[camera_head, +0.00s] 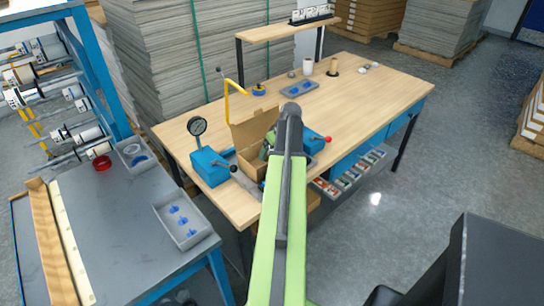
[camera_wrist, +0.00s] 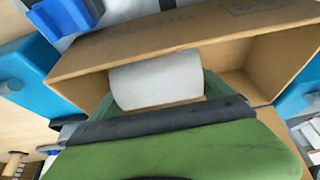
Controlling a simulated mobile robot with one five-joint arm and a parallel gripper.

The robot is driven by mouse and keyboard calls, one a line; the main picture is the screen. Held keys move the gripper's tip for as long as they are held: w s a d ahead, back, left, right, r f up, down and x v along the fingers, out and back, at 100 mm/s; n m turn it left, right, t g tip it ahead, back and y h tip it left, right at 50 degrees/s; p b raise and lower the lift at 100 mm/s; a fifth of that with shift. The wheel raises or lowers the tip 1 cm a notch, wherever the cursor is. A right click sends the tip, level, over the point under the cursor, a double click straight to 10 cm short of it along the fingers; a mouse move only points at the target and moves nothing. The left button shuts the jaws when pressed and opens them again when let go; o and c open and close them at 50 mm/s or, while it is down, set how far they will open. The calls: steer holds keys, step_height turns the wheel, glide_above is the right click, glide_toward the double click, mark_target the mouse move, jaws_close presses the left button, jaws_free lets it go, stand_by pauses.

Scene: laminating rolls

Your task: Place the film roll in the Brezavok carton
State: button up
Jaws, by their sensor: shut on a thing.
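The open brown carton (camera_head: 250,163) stands on the wooden workbench between two blue clamp-like devices; its raised flap is at the back. The white film roll (camera_wrist: 157,80) lies across the carton's opening in the wrist view. My gripper (camera_wrist: 155,98) is shut on the roll, with green parts beside it. I cannot tell how deep the roll sits in the carton. In the head view my arm hides the roll and most of my gripper.
Blue devices (camera_head: 209,167) and (camera_head: 312,141) flank the carton closely. A round gauge (camera_head: 197,127) and a yellow hooked rod (camera_head: 228,100) stand behind. A grey side table (camera_head: 115,215) with trays is at left. The workbench's right part (camera_head: 375,95) is mostly clear.

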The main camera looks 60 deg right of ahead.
steer(key=o, duration=1.3)
steer(key=shift+r, duration=0.25)
steer(key=p+v, duration=1.1)
steer(key=shift+r, duration=0.35)
steer(key=shift+s+a, duration=0.1)
steer(key=shift+s, duration=0.05)
